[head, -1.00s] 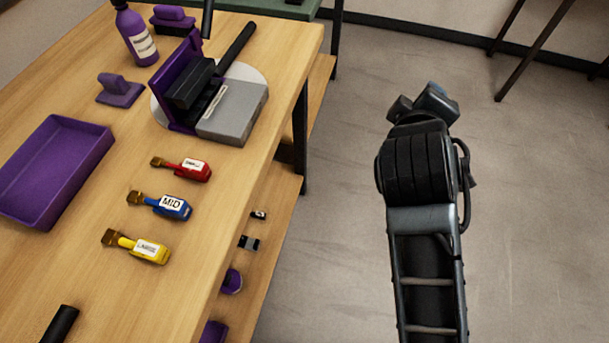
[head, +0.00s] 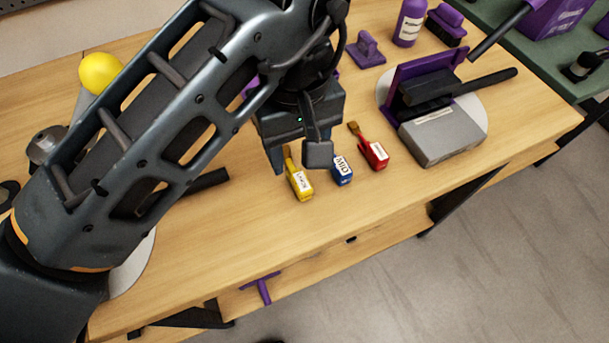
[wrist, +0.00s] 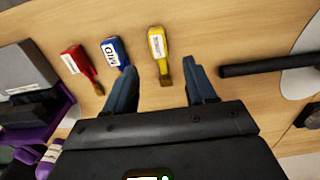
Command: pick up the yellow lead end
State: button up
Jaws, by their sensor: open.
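The yellow lead end (head: 299,183) lies on the wooden bench, with a white label on its body and a brass-coloured narrow end. It also shows in the wrist view (wrist: 158,43). My gripper (wrist: 160,84) is open and empty above the bench; its fingers appear on either side of the brass end, with the yellow body beyond the fingertips. In the head view my gripper (head: 295,163) partly hides the lead's brass end. The blue lead end (head: 342,172), labelled MID, and the red one (head: 374,152) lie beside it to the right.
A grey box with a purple upright plate (head: 445,135) stands on the bench to the right. A black bar (wrist: 265,66) lies near the yellow lead end. A purple bottle (head: 410,22) stands at the back.

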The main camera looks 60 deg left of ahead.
aim_at(299, 175)
jog(key=f, duration=0.3)
jog(key=f+p, duration=0.1)
jog(key=f, duration=0.3)
jog(key=shift+w+a+f, duration=0.1)
jog(key=shift+a+f, duration=0.1)
jog(key=shift+f, duration=0.05)
grip_shut()
dwell(0.3)
